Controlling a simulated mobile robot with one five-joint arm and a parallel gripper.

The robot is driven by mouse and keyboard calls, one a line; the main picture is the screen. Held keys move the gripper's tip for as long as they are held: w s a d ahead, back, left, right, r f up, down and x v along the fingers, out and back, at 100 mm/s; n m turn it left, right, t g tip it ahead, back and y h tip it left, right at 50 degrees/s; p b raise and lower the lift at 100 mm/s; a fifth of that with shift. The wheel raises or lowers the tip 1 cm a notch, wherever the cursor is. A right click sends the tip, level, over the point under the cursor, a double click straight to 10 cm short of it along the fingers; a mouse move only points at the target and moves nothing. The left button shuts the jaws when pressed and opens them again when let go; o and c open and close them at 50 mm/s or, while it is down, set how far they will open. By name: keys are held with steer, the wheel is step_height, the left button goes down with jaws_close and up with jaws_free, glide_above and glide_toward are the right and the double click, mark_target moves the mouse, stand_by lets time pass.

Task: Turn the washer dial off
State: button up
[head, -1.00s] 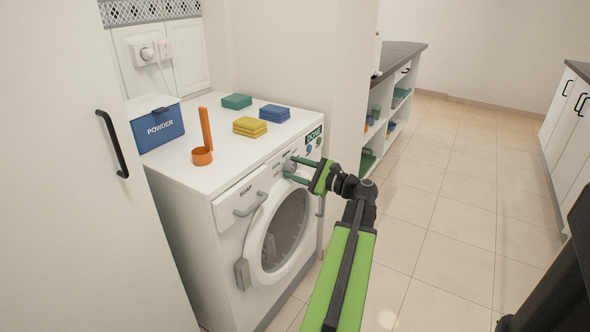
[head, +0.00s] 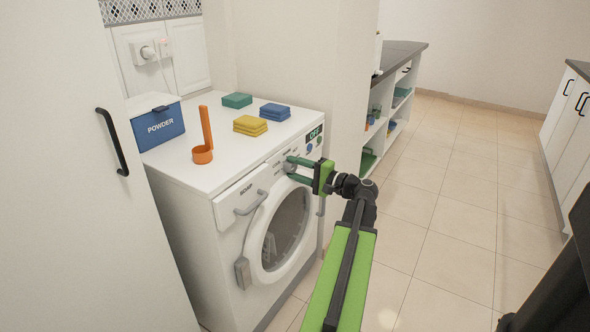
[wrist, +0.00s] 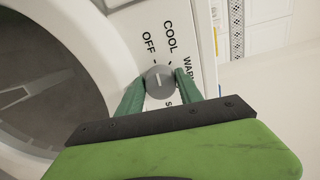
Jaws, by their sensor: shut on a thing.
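The small dark-green display (head: 315,133) above reads OFF.
On the washer top are a blue powder box (head: 158,125), an orange scoop (head: 203,153), and yellow (head: 250,125), blue (head: 275,111) and green (head: 237,100) folded cloths. A tall white cabinet (head: 70,200) stands at left. The tiled floor (head: 445,200) at right is clear.

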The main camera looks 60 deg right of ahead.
steer(key=shift+n, duration=0.4)
steer(key=o, duration=1.3)
steer(key=shift+o, duration=0.2)
